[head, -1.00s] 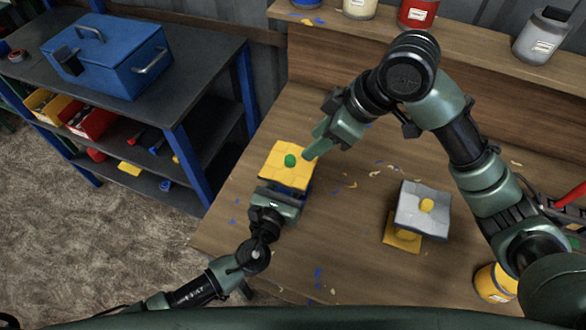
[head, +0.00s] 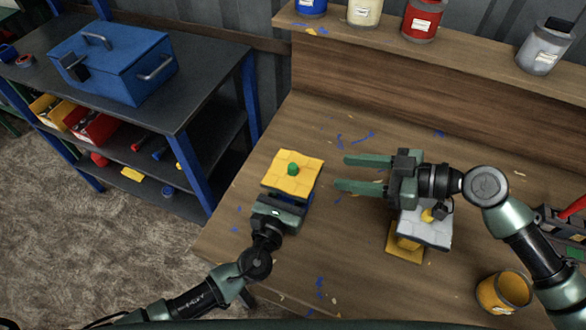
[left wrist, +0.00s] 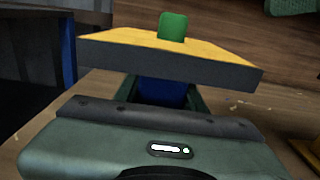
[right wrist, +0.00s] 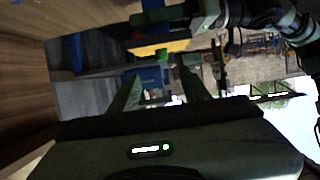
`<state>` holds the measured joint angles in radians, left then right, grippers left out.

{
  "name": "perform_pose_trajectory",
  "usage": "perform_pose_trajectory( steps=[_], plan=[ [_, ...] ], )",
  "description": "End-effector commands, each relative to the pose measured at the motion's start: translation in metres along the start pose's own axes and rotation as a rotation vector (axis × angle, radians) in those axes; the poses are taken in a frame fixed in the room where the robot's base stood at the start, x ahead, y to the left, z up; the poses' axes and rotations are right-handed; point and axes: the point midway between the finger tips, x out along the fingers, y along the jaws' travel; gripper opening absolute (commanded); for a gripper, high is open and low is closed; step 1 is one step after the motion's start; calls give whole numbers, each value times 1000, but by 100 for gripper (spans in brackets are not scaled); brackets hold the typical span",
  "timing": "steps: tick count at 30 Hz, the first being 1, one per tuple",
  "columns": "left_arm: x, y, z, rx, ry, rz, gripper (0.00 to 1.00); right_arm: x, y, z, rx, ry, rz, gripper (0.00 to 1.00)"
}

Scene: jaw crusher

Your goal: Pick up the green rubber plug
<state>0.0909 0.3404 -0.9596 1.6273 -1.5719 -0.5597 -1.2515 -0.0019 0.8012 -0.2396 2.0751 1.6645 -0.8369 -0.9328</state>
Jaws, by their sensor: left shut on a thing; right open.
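The green rubber plug (head: 293,169) stands on the yellow top of a block (head: 305,181) with a dark side and blue underneath. The plug stands upright on the yellow face in the left wrist view (left wrist: 172,27), and it looks small beside the yellow face in the right wrist view (right wrist: 164,56). My left gripper (head: 283,201) is shut on the block's blue lower part (left wrist: 160,93). My right gripper (head: 342,173) is open and empty, to the right of the block, its fingers pointing left toward the plug with a gap between.
A grey-topped block with a yellow plug (head: 427,215) sits on a yellow base (head: 404,250) under my right arm. A yellow can (head: 505,292) stands at the right. Several paint cans (head: 421,18) line the back shelf. A blue toolbox (head: 115,62) stands on the left shelving.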

Motion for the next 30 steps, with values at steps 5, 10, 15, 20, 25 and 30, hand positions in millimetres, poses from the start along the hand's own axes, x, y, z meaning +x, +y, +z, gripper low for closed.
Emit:
perform_pose_trajectory(
  steps=[5,10,15,20,25,30],
  plan=[
    [0,-1,0,0,1,-2,0,33,0,-2,-2,7,-1,47],
    [0,-1,0,0,1,-1,0,55,0,-1,-1,3,-1,47],
    [0,0,0,0,1,-1,0,67,-2,-1,-1,3,-2,47],
    [0,0,0,0,1,-1,0,92,-4,-3,0,5,-3,47],
    [0,0,0,0,1,-1,0,110,-4,-1,0,1,-2,47],
    [0,0,0,0,1,-1,0,112,-4,-1,0,0,-1,47]
  ],
)
